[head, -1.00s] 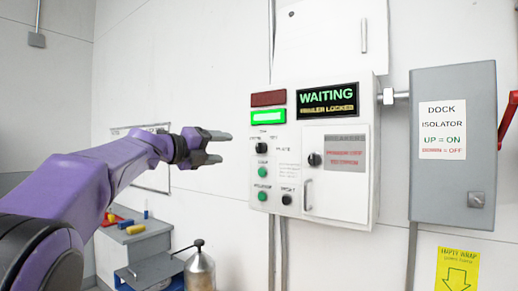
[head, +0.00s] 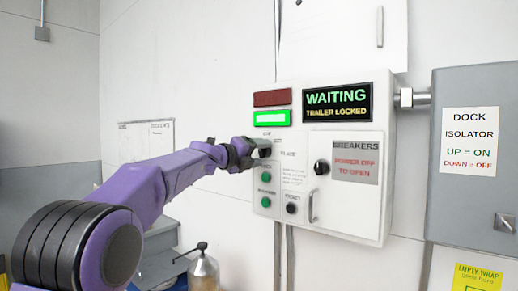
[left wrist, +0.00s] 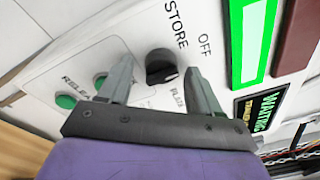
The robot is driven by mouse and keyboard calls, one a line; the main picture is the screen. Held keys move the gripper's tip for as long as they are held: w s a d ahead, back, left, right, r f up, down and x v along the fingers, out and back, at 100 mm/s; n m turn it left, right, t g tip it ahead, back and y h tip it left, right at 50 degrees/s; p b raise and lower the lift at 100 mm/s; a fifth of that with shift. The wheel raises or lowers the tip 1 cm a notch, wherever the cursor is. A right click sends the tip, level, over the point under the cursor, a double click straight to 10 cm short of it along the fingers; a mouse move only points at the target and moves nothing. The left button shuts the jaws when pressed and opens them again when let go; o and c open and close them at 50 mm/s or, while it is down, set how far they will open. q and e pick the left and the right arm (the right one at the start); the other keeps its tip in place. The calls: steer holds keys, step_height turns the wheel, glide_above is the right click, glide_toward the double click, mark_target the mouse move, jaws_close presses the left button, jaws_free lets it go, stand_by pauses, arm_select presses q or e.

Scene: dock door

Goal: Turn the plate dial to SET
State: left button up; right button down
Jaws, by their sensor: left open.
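The plate dial (left wrist: 158,68) is a small black knob on the white control box, with STORE and OFF lettered near it. A pale mark shows on its lower right side in the left wrist view. I cannot read a SET label there, and I cannot tell its exact setting. My left gripper (head: 262,149) is at the upper left of the box's front and hides the dial in the head view. In the left wrist view the open fingers (left wrist: 160,63) stand on either side of the dial; contact cannot be told. My right gripper is not in view.
The control box (head: 383,208) has a lit WAITING, TRAILER LOCKED display (head: 337,99) and a lit green lamp (head: 272,118). Green buttons (head: 265,202) sit below the dial. A breaker door (head: 345,210) and the grey isolator box (head: 480,210) are to the right.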

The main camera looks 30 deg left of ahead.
arm_select(q)
steer(key=shift+s+r, duration=0.1)
steer(key=shift+s, duration=0.15)
steer(key=shift+w, duration=0.15)
steer(key=c, duration=1)
steer(key=shift+c, duration=0.2)
